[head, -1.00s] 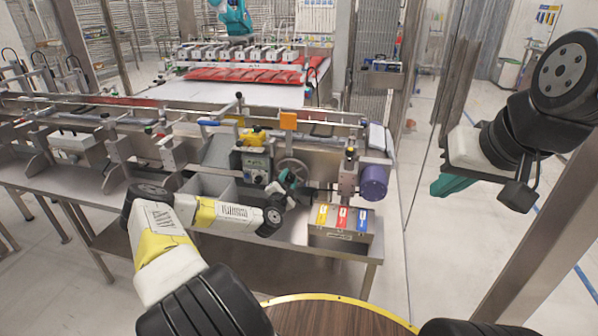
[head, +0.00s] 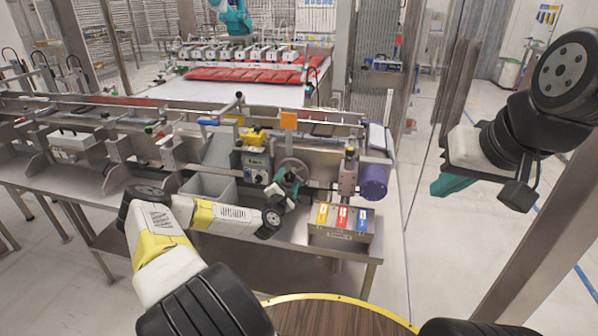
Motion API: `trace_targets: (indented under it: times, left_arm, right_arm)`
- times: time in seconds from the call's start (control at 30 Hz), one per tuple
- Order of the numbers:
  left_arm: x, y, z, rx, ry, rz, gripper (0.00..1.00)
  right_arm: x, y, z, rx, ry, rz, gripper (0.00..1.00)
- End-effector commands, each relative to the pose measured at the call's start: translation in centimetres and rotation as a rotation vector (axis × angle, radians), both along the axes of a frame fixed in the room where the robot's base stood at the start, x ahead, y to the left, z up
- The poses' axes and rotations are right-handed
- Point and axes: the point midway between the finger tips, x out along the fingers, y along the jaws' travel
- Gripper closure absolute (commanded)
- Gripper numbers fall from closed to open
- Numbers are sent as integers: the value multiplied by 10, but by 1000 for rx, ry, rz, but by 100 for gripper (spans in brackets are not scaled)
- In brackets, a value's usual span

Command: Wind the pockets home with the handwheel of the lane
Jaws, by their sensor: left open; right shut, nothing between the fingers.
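The handwheel (head: 295,163) is a grey round wheel on the front of the lane (head: 225,168), a long metal machine on a table. My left gripper (head: 288,181), with teal fingers, is in front of the wheel's lower part and hides some of it. It is open. I cannot tell whether its fingers touch the wheel or a knob on it. My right gripper (head: 452,186) is shut and empty, held in the air at the right, far from the wheel. The pockets cannot be clearly made out.
A purple cylinder (head: 373,182) is right of the wheel. A metal box with yellow, red and blue labels (head: 342,217) stands on the table's right end. A yellow-topped control box (head: 254,160) is left of the wheel. A tall post (head: 545,230) stands at the right.

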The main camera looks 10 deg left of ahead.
Motion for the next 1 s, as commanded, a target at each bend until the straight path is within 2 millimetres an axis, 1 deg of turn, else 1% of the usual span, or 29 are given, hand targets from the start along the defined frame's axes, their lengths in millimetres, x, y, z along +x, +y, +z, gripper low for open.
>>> trace_targets:
  times: [0.2, 0.3, 0.4, 0.53, 0.83, 0.93, 1.0]
  left_arm:
    - [-39, 2, -1, -3, 2, 1, 39]
    - [-53, 3, -1, -2, 2, 2, 39]
    - [-63, 3, 0, -2, 1, 2, 39]
    - [-69, 3, 0, -2, 0, 1, 39]
    - [-68, 1, 1, 8, 3, -7, 39]
    - [-66, -9, 4, 69, 22, -57, 39]
    - [-65, -23, 9, 156, 48, -129, 39]
  right_arm:
    - [0, 0, 0, 0, 0, 0, 100]
    - [0, 0, 0, 0, 0, 0, 100]
    - [0, 0, 0, 0, 0, 0, 100]
    - [0, 0, 0, 0, 0, 0, 100]
    - [0, 0, 0, 0, 0, 0, 100]
    - [0, 0, 0, 0, 0, 0, 100]
    - [0, 0, 0, 0, 0, 0, 100]
